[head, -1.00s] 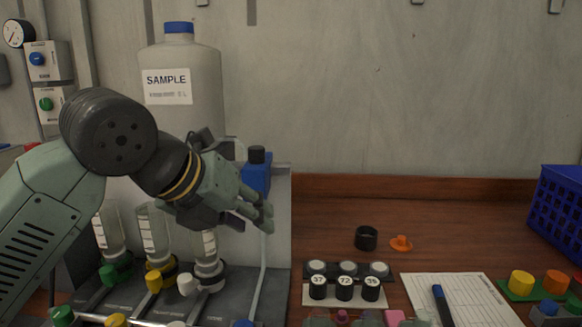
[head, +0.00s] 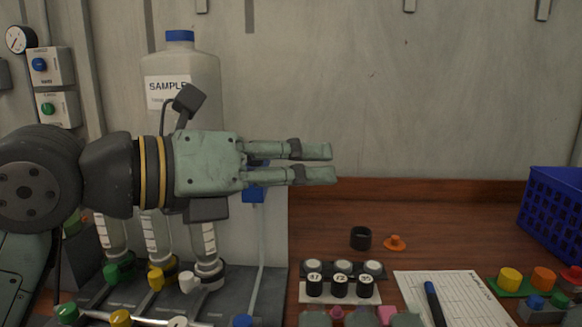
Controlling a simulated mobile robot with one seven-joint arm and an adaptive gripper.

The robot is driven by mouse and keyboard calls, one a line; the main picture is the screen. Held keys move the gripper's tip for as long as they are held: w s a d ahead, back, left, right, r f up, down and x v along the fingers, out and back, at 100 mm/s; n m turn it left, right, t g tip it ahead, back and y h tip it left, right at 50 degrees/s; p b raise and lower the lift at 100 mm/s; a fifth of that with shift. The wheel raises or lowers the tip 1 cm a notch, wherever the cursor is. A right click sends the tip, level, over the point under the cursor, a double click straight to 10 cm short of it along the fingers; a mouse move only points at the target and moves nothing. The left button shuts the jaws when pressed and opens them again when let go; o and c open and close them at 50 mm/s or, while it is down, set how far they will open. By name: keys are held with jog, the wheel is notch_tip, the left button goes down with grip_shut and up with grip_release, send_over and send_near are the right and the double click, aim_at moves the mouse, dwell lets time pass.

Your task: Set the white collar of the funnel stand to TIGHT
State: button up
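The funnel stand (head: 232,300) stands at the lower left of the head view, with several clear funnels in a row. The white collar (head: 188,280) is at the base of the rightmost funnel (head: 209,245), beside the yellow and green collars. Its setting cannot be read. My gripper (head: 333,164) is above and to the right of the white collar, pointing right. Its two fingers are a little apart with nothing between them. My gripper and arm hide the tops of the funnels.
A SAMPLE bottle (head: 190,65) stands behind my gripper. A blue valve (head: 254,194) with a clear tube is just below the fingers. Labelled black-bodied vials (head: 340,285), a paper sheet (head: 455,300) and a blue basket (head: 553,215) are to the right.

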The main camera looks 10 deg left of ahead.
jog(key=shift+s+r, duration=0.15)
